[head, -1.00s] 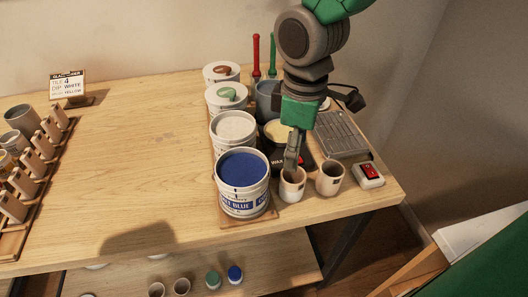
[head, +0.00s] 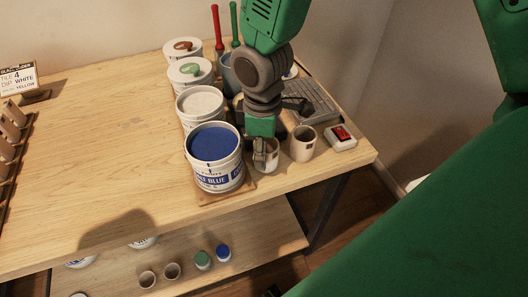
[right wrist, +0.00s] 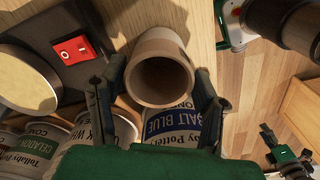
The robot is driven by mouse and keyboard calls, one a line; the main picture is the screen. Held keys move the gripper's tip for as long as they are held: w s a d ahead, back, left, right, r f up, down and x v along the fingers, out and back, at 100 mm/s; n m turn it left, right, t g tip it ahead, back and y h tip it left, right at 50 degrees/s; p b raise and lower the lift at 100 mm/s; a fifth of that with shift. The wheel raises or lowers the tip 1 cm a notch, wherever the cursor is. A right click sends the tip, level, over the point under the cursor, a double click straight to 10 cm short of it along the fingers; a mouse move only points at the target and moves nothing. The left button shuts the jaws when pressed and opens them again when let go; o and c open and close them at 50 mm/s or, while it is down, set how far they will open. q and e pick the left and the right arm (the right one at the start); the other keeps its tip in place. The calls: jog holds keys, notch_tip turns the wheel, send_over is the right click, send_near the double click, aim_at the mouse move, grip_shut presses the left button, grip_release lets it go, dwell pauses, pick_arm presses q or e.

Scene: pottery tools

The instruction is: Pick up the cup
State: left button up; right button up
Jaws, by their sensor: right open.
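A small pale cup (head: 269,160) stands upright on the table, close right of the blue glaze tub. My right gripper (head: 264,148) comes down over it from above. In the right wrist view, the cup (right wrist: 162,82) has its round mouth towards the camera and lies between the two spread fingers of the right gripper (right wrist: 158,100). The jaws are open; I cannot tell whether a finger touches the cup. A second similar cup (head: 302,145) stands just to its right.
The blue glaze tub (head: 219,178) stands close beside the cup, with several tubs in a row behind it. A box with a red switch (head: 341,136) sits near the table's right edge. The table's left middle is clear. Small jars (head: 223,252) stand on the lower shelf.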

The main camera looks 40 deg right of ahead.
jog(key=shift+d+f, duration=0.1)
jog(key=shift+f, duration=0.55)
jog(key=shift+d+f, duration=0.15)
jog(key=shift+f, duration=0.05)
jog(key=shift+c, duration=1.1)
jog(key=c, duration=0.8)
pick_arm(q)
jog(key=shift+d, duration=0.2)
pick_arm(e)
jog(key=shift+o, duration=0.4)
